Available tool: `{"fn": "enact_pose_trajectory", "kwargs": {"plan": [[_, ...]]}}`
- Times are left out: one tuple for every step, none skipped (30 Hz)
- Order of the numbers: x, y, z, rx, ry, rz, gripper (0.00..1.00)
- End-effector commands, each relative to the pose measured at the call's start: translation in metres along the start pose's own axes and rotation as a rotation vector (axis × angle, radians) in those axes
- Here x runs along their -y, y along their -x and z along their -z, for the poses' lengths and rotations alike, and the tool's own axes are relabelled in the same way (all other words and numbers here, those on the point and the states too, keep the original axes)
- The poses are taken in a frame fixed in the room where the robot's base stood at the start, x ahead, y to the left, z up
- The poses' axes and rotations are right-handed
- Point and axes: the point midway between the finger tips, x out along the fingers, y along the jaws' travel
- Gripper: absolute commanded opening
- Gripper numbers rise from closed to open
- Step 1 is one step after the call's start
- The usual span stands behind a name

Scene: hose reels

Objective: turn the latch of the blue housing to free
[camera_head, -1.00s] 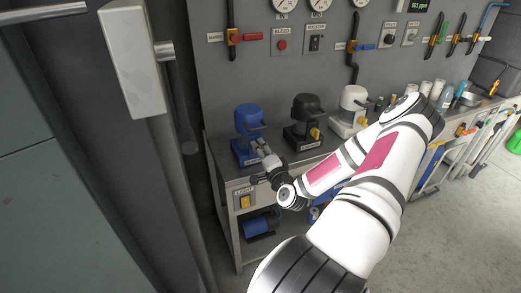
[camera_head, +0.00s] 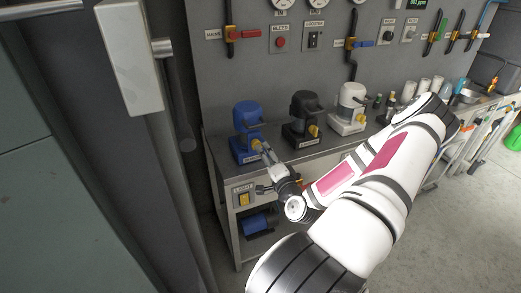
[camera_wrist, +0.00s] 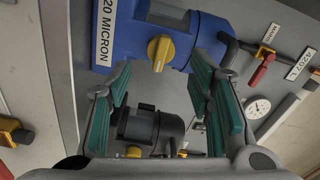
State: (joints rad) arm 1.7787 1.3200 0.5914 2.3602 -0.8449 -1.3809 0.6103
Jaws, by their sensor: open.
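The blue housing (camera_head: 246,117) stands upright at the left end of the bench, its yellow latch (camera_head: 256,144) low on its front. In the wrist view the blue housing (camera_wrist: 191,23) fills the top, with a "20 MICRON" label at left, and the yellow latch (camera_wrist: 160,52) is a knob on its face. My gripper (camera_head: 265,150) points at the latch from the front right. In the wrist view my gripper (camera_wrist: 164,82) is open and empty. The latch shows beyond the tips, between the two teal-padded fingers. Contact with the latch is not visible.
A black housing (camera_head: 305,105) and a white housing (camera_head: 352,98) stand to the right on the bench (camera_head: 222,165). Behind is a grey panel with gauges, valves and switches. A door-like panel with a pale handle block (camera_head: 130,60) is at the left.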

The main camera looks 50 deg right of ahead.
Motion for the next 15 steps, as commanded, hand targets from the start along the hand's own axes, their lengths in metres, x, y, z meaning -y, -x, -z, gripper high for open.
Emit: {"fn": "enact_pose_trajectory", "kwargs": {"plan": [[0.000,0.011,0.000,-0.001,-0.002,-0.002,0.47],[-0.001,0.017,0.001,-0.001,-0.002,-0.003,0.47],[0.000,0.025,0.000,-0.001,-0.001,-0.002,0.47],[0.000,0.030,0.000,-0.001,-0.002,-0.002,0.47],[0.000,0.035,0.001,-0.002,-0.001,-0.001,0.47],[0.000,0.041,0.001,-0.001,-0.001,-0.001,0.47],[0.000,0.045,0.000,-0.001,0.000,-0.002,0.47],[0.000,0.049,0.000,0.000,0.000,-0.001,0.47],[0.000,0.053,0.000,-0.001,0.000,0.000,0.47],[0.000,0.056,0.000,-0.001,0.000,0.000,0.47],[0.000,0.058,0.000,-0.001,-0.001,0.000,0.47],[0.000,0.060,0.000,-0.001,-0.001,0.001,0.47],[0.000,0.062,0.000,-0.001,-0.001,0.001,0.47],[0.000,0.063,0.000,-0.001,-0.001,0.000,0.47],[0.000,0.064,0.000,-0.001,0.000,0.001,0.47]]}}
